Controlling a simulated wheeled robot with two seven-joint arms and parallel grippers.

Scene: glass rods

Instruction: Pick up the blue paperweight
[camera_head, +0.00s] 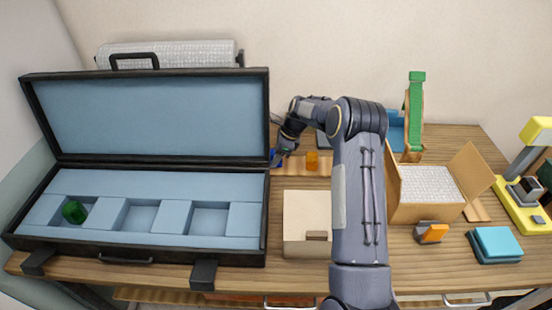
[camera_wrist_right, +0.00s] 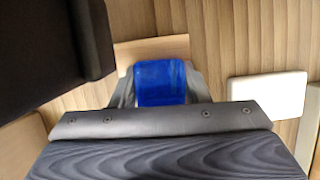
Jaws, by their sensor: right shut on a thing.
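The blue paperweight (camera_wrist_right: 160,83) is a glossy blue block. In the right wrist view it sits between the fingers of my right gripper (camera_wrist_right: 163,90), which is shut on it. In the head view a small part of the paperweight (camera_head: 275,157) shows beside the right gripper (camera_head: 280,155), just right of the open case. My right arm hides part of the area around it. A pale wooden board lies below the paperweight in the wrist view; I cannot tell whether they touch. My left gripper is not in view.
The open black case (camera_head: 150,257) with blue foam holds a green paperweight (camera_head: 74,211) in its left recess. An amber piece (camera_head: 312,160) stands on the wooden board (camera_head: 300,170) near the gripper. A cream box (camera_head: 305,215) and an open carton (camera_head: 425,212) stand near my right arm.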

